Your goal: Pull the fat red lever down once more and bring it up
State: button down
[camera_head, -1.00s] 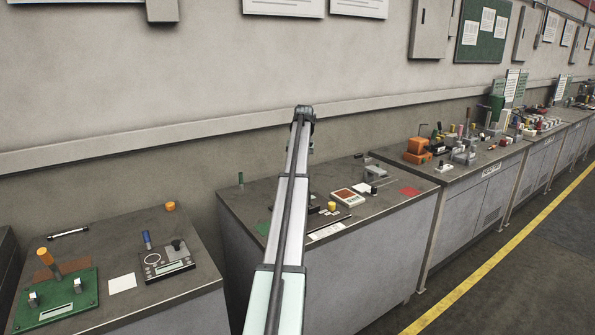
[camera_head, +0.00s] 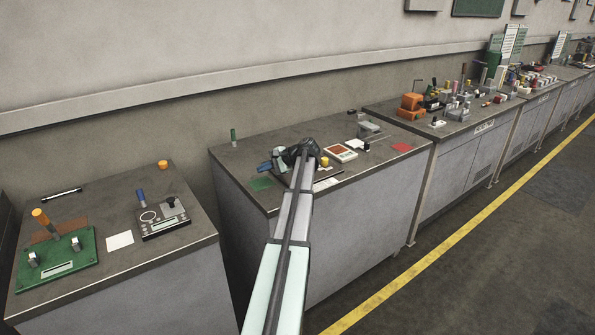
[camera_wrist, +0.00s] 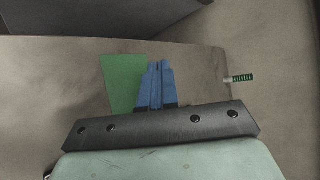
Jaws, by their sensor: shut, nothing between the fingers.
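I cannot make out a fat red lever in either view. My gripper (camera_head: 264,167) is shut and empty, its blue fingers low over the left part of the middle bench (camera_head: 245,188), near a green patch (camera_head: 261,183). In the wrist view the closed fingers (camera_wrist: 156,66) show beside and partly over the green patch (camera_wrist: 120,82). My arm hides part of the middle bench top.
A green upright handle (camera_head: 233,137) is at the middle bench's back left; a red-topped device (camera_head: 341,152) sits to the right. Several coloured fixtures stand on the far benches.

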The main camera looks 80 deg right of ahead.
jog(key=s+m+t+h, duration=0.1)
jog(key=m, duration=0.1)
jog(key=s+a+f+m+t+h, duration=0.1)
jog(key=s+m, duration=0.1)
jog(key=m, duration=0.1)
jog(key=s+a+m+t+h, duration=0.1)
jog(key=m, duration=0.1)
jog(key=shift+s+a+f, duration=0.25)
jog(key=shift+f, duration=0.05)
jog(key=s+f+m+h, duration=0.1)
jog(key=s+m+h, duration=0.8)
jog(key=s, duration=0.7)
jog(key=shift+m+y, duration=0.5)
jog(key=shift+m, duration=0.2)
jog(key=x, duration=0.9)
jog(key=shift+w+r, duration=0.25)
jog(key=shift+w, duration=0.25)
